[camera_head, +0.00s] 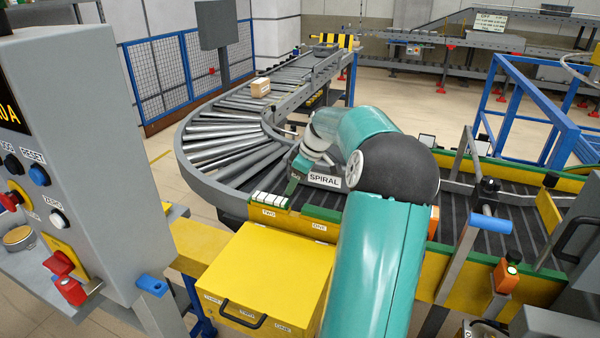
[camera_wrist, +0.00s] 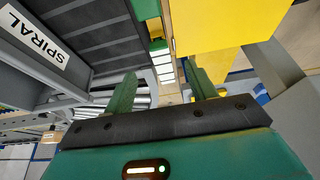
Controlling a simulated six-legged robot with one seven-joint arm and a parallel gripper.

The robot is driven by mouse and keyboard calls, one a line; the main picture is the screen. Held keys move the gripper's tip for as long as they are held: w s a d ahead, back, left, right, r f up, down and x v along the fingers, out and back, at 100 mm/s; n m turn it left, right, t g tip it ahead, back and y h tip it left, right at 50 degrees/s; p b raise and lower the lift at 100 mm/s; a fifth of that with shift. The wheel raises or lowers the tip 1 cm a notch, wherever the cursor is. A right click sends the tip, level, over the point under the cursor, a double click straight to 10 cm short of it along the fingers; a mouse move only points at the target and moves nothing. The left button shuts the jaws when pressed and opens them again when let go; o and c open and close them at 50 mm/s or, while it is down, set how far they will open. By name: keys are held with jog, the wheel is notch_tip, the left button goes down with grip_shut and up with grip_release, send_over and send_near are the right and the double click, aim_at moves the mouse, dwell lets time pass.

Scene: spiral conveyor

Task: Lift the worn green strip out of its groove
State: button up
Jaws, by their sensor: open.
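A green strip (camera_head: 322,213) lies along the top of the yellow side rail, above the label ONE. In the wrist view, green pieces (camera_wrist: 146,9) show at the top, beyond a white segmented block. I cannot tell wear on the strip. The white block (camera_head: 270,200) sits on the rail above the label TWO, left of the strip; it also shows in the wrist view (camera_wrist: 164,66). My gripper (camera_wrist: 163,88) is open and empty, its two green fingers on either side of the block's line in that view. Contact cannot be told. My arm hides part of the rail in the head view.
A yellow box (camera_head: 265,275) with a black handle stands in front of the rail. The SPIRAL sign (camera_head: 325,180) is close to my gripper. A grey control cabinet (camera_head: 75,130) stands at left. A curved roller conveyor (camera_head: 215,145) carries a small carton (camera_head: 260,87) behind.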

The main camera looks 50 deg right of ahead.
aim_at(285, 201)
jog(key=x, duration=1)
jog(key=c, duration=1.2)
jog(key=shift+r, duration=0.1)
jog(key=shift+d+r, duration=0.1)
jog(key=shift+r, duration=1.3)
jog(key=shift+r, duration=2)
